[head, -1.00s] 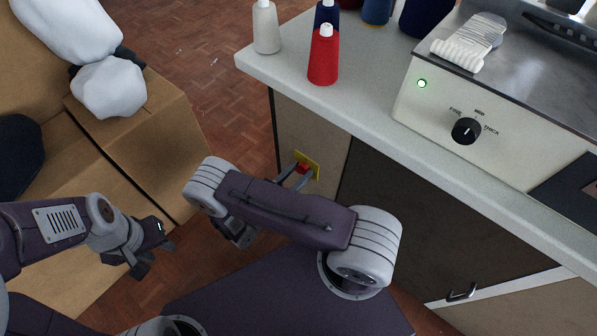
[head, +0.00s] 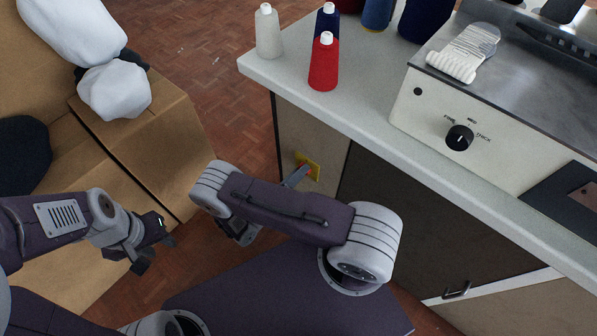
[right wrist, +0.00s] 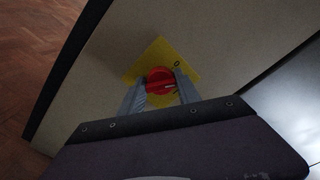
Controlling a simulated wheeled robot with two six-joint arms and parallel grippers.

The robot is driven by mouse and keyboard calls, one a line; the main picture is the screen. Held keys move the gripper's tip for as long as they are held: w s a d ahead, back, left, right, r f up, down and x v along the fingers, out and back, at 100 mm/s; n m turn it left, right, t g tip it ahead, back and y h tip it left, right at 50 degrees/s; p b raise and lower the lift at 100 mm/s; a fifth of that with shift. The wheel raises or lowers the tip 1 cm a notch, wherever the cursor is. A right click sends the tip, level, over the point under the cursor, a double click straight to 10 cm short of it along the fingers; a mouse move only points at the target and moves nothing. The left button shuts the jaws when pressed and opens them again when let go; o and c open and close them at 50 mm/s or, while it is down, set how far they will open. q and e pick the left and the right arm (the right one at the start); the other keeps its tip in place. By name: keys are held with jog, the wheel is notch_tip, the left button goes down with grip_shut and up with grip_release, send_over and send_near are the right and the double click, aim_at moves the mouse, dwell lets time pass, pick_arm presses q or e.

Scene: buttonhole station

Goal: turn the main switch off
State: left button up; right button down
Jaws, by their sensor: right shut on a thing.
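The main switch is a red knob (right wrist: 160,82) on a yellow plate (right wrist: 150,58) on the cabinet's side panel. In the head view the yellow plate (head: 310,168) shows below the worktop, with only a bit of red beside my fingers. My right gripper (right wrist: 161,86) is shut on the red knob, one finger on each side; in the head view its fingers (head: 299,174) reach the plate from the lower left. My left gripper (head: 162,248) is empty, with its fingers apart, in front of the cardboard box. The machine's small indicator lamp (head: 418,91) is dark.
On the worktop (head: 345,115) stand several thread cones, including a red one (head: 323,62), and the machine (head: 440,115) with a black dial (head: 459,138). A cardboard box (head: 150,130) with white bundles stands at left. Wooden floor lies between.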

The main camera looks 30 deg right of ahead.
jog(key=n, duration=0.6)
jog(key=shift+f, duration=0.15)
jog(key=shift+n, duration=0.3)
dwell(0.4)
jog(key=c, duration=0.9)
grip_release()
jog(key=shift+a, duration=0.1)
jog(key=p+v, duration=0.1)
jog(key=v, duration=0.8)
jog(key=shift+p, duration=0.35)
